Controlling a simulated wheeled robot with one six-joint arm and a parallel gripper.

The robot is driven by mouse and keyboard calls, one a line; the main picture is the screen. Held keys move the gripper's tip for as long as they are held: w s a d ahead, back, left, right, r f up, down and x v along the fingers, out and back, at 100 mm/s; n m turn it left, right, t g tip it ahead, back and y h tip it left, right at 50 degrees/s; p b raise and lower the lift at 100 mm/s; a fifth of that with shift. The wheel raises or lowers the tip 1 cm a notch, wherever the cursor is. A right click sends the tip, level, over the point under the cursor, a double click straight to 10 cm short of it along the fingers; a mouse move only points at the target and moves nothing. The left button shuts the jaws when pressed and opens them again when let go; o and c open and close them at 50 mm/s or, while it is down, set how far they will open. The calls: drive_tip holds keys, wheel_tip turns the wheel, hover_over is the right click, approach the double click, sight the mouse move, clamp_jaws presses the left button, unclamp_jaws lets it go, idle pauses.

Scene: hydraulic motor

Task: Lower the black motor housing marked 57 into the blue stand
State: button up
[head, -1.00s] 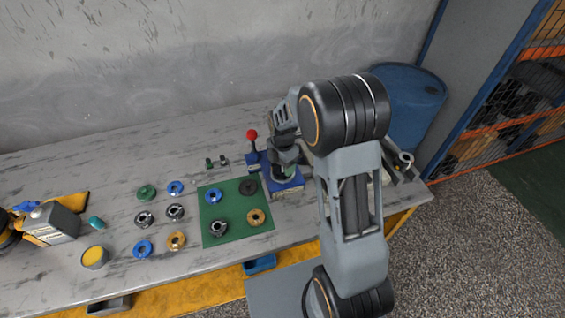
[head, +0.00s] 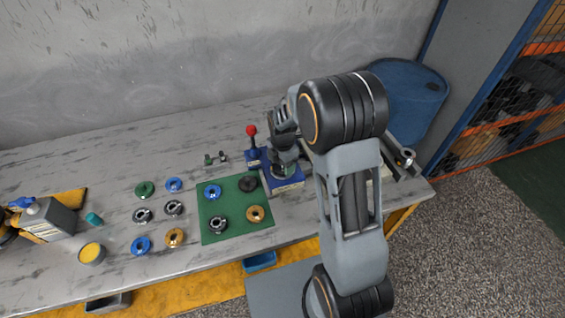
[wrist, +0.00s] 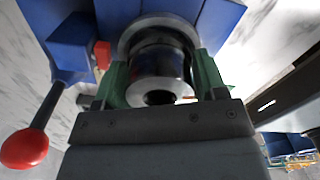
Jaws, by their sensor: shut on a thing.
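The black motor housing (wrist: 163,62) is a glossy dark cylinder between the green fingers of my gripper (wrist: 162,80) in the wrist view. My gripper is shut on it. The blue stand (wrist: 218,28) lies directly beyond the housing, with a silver ring showing around the housing's far end. In the head view the stand (head: 292,184) sits near the right end of the bench, with my gripper (head: 284,160) over it. My wrist and arm hide most of the housing there. I cannot read the 57 mark or tell how deep the housing sits.
A lever with a red knob (head: 251,130) stands just left of the stand; the knob (wrist: 25,149) also shows in the wrist view. A green mat (head: 235,228) with several ring parts lies to the left.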

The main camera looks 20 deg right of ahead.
drive_tip(key=shift+s+f+b, duration=0.15)
drive_tip(key=shift+f+b, duration=0.25)
drive_tip(key=shift+f, duration=0.1)
idle(0.4)
